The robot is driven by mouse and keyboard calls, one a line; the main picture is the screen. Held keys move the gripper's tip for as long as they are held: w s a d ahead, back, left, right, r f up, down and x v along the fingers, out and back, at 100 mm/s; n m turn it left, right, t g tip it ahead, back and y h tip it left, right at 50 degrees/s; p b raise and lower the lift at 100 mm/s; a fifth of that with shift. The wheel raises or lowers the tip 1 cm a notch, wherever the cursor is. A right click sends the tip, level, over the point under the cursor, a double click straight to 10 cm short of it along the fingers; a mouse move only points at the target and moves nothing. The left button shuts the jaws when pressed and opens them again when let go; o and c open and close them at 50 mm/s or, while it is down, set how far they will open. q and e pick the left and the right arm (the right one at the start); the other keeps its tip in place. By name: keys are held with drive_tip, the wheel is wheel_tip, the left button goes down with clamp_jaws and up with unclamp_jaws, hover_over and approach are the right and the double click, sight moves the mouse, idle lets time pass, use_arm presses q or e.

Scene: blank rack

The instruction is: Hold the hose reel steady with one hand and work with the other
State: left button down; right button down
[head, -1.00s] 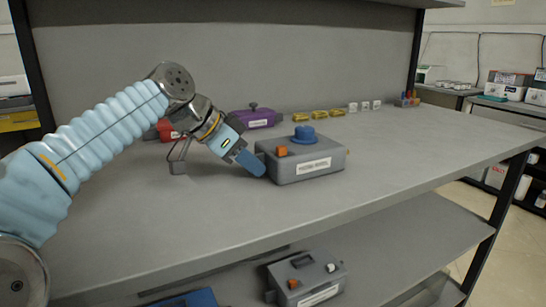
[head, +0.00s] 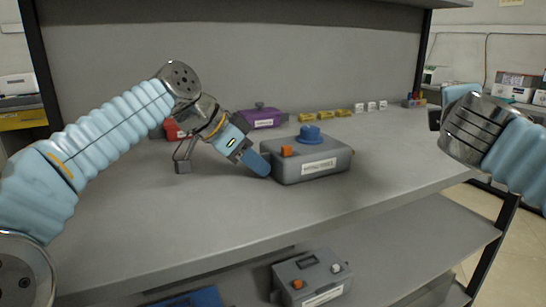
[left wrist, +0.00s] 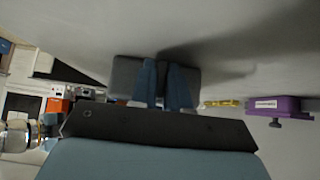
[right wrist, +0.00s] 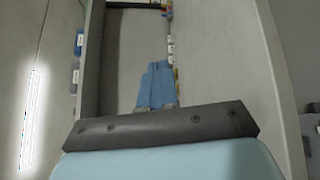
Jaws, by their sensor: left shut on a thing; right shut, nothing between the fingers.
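A grey box (head: 312,167) with a blue round knob (head: 310,135), an orange button and a white label stands on the upper shelf. I take it as the hose reel; I cannot read its label surely. My left gripper (head: 262,166) is shut on the box's left end; in the left wrist view the fingers (left wrist: 166,85) stand in front of the grey box (left wrist: 124,74). My right arm is at the right edge of the head view, apart from the box. Its gripper is shut and empty in the right wrist view (right wrist: 156,85).
A purple box (head: 262,118), a red thing (head: 174,131), several yellow pieces (head: 325,114) and several white blocks (head: 371,106) stand at the back of the shelf. Another grey box (head: 310,280) is on the lower shelf. The upper shelf's front is clear.

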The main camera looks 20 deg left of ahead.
use_arm(q)
drive_tip(key=shift+d, duration=0.15)
use_arm(e)
drive_tip(key=s+a+f+y, duration=0.1)
drive_tip(key=s+a+f, duration=0.1)
drive_tip(key=s+a, duration=0.6)
drive_tip(key=s+a+f, duration=0.3)
drive_tip(key=s+a, duration=0.1)
drive_tip(key=a, duration=0.7)
drive_tip(key=m+t+y, duration=0.1)
approach(287, 151)
drive_tip(key=s, duration=0.2)
drive_tip(key=s+a, duration=0.1)
drive_tip(key=shift+s, duration=0.35)
drive_tip(key=shift+w, duration=0.15)
drive_tip(key=w, duration=1)
drive_tip(key=shift+a, duration=0.4)
